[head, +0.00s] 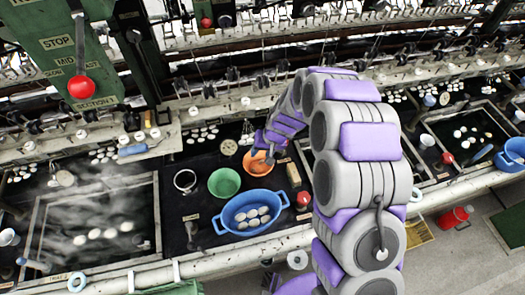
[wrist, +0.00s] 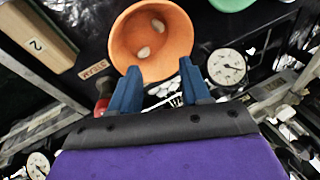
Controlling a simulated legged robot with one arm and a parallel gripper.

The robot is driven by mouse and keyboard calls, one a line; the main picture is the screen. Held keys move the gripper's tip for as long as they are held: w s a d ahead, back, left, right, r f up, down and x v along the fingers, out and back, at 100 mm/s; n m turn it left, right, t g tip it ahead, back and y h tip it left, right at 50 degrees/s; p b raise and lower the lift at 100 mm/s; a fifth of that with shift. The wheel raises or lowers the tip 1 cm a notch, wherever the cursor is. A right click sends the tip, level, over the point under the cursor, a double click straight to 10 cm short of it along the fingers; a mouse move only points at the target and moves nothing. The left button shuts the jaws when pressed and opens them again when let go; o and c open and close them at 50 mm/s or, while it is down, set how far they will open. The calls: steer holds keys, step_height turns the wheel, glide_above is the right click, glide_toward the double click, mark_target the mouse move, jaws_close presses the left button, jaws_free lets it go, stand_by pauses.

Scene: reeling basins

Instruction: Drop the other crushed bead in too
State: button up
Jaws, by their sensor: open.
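An orange bowl (head: 248,165) stands on the dark worktop, partly behind my gripper in the head view. In the wrist view, the orange bowl (wrist: 125,40) holds two small pale bead-like pieces (wrist: 144,53), apart from each other. I cannot tell whether they are crushed. My gripper (wrist: 158,72) is open, with nothing seen between its blue fingers. Its fingertips reach the near rim of the bowl in the wrist view; contact is unclear. In the head view my gripper (head: 264,155) is over the orange bowl.
A green bowl (head: 224,183) and a blue two-handled basin (head: 230,222) with several white cocoons stand close by. A red-topped object (head: 303,199) is right of the basin. A round dial (wrist: 226,66) lies beside the orange bowl. A steaming trough (head: 95,232) is at left.

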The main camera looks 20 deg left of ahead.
steer(key=p+v, duration=0.1)
steer(key=v, duration=1.6)
steer(key=shift+p, duration=0.35)
steer(key=shift+w+r, duration=0.1)
steer(key=s+d+r+m+h+b, duration=0.15)
steer(key=s+d+r, duration=0.45)
steer(key=s+d, duration=0.65)
steer(key=s+d+m+g+h+b, duration=0.1)
steer(key=s+d, duration=0.5)
steer(key=s, duration=0.4)
steer(key=s+d+m+g+h+b, duration=0.1)
steer(key=s+d, duration=0.5)
steer(key=s, duration=0.4)
steer(key=shift+s+d+r+m, duration=0.25)
steer(key=shift+d+r+m, duration=0.05)
steer(key=shift+r+m, duration=0.1)
